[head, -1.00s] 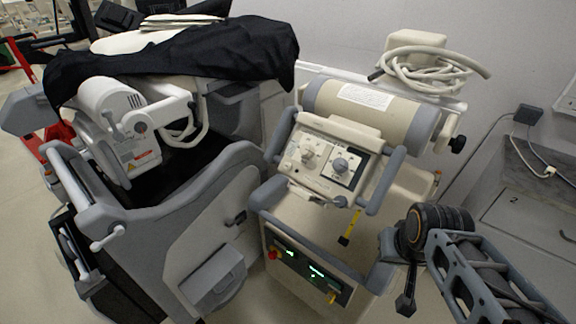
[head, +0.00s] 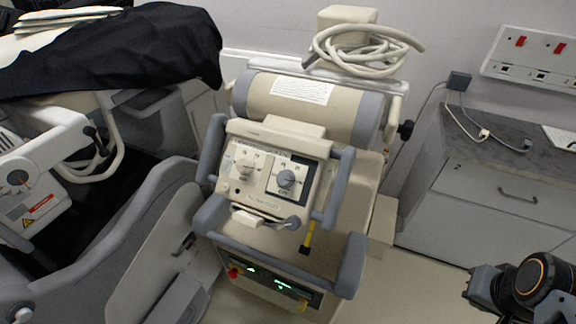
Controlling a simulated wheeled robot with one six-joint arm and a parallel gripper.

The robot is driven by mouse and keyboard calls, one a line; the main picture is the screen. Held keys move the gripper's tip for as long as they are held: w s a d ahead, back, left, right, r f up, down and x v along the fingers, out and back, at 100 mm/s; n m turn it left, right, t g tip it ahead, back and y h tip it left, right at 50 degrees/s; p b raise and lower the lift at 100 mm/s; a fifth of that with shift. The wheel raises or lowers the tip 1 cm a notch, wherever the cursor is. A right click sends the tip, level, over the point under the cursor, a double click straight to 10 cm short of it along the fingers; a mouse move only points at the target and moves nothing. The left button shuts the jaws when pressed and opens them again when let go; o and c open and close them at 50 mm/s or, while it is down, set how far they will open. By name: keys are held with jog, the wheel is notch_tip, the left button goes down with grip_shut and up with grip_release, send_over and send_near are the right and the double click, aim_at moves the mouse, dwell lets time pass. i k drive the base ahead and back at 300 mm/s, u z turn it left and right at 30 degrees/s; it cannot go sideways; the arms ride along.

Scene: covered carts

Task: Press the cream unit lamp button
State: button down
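The cream unit (head: 294,190) stands in the middle of the head view, with a tilted control panel holding two knobs, a left knob (head: 245,168) and a grey right knob (head: 287,179). Low on its front is a dark strip (head: 275,283) with green lit displays, a red button (head: 234,272) and a yellow part at its right end. I cannot tell which control is the lamp button. My gripper (head: 484,287) shows only in part at the lower right, well to the right of the unit and apart from it. Its fingertips are not clear.
A grey and white cart (head: 135,235) under a black cloth (head: 125,48) stands close on the left. A coiled hose (head: 365,48) lies on top behind the cream unit. A grey drawer cabinet (head: 490,200) stands at right. Some bare floor shows between unit and cabinet.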

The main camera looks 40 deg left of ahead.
aim_at(225, 186)
jog(key=z, duration=0.45)
jog(key=k, duration=1.55)
jog(key=u, duration=2.3)
jog(key=i, duration=0.5)
